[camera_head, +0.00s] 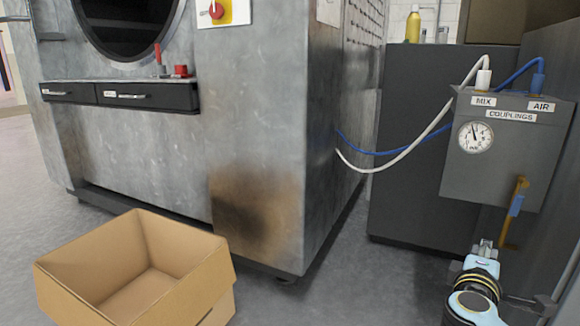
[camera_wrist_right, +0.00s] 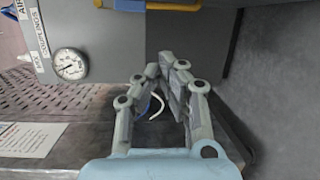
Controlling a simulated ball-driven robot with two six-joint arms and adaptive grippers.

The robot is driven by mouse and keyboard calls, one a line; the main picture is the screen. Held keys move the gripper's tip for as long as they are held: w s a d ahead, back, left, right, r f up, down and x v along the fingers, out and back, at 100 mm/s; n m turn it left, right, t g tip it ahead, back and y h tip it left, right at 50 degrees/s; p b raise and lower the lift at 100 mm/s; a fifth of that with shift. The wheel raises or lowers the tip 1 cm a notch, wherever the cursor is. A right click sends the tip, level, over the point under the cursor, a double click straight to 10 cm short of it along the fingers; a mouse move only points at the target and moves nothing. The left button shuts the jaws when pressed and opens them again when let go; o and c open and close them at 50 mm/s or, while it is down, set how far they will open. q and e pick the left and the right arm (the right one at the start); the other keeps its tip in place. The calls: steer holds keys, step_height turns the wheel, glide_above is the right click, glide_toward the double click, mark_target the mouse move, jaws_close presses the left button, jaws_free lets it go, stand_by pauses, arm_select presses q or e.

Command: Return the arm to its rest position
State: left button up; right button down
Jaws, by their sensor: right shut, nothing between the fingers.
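My right arm (camera_head: 472,300) comes in at the bottom right of the head view. Its gripper (camera_head: 486,248) points up toward the grey couplings box (camera_head: 500,180), below and apart from it. In the right wrist view the right gripper (camera_wrist_right: 160,72) has its fingertips together with nothing between them. The box carries a dial gauge (camera_head: 476,137) and labels reading MIX, AIR and COUPLINGS. A yellow lever with a blue sleeve (camera_head: 516,205) hangs from the box, just right of the gripper. My left gripper is not in either view.
An open, empty cardboard box (camera_head: 190,240) stands on the floor at the lower left. A large metal washer (camera_head: 250,120) fills the left and middle. A white hose (camera_head: 425,132) and a blue hose (camera_head: 400,150) run from it to the couplings. Grey floor (camera_head: 350,285) is clear between.

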steer(key=s+a+f+m+g+y, duration=0.1)
steer(key=s+f+m+g, duration=0.15)
steer(key=s+f, duration=0.5)
steer(key=s+f+m+g+y, duration=0.1)
steer(key=s+f+g+y, duration=0.3)
steer(key=s, duration=0.7)
steer(key=s+a+f+m+g+h, duration=0.1)
steer(key=s+f+m+g, duration=0.1)
steer(key=s+f, duration=0.6)
steer(key=s+a+m+g+y, duration=0.35)
steer(key=s+a+y, duration=0.35)
steer(key=s+a, duration=0.4)
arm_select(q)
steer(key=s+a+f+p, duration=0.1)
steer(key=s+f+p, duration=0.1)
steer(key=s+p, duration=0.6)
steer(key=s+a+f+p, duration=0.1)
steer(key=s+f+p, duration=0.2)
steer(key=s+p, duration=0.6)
arm_select(e)
steer(key=s+d+f, duration=0.1)
steer(key=s+f, duration=0.2)
steer(key=s, duration=0.6)
steer(key=s+f, duration=0.3)
steer(key=s, duration=0.5)
steer(key=shift+s+d+m, duration=0.4)
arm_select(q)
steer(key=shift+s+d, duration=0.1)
arm_select(e)
steer(key=shift+d+r, duration=0.1)
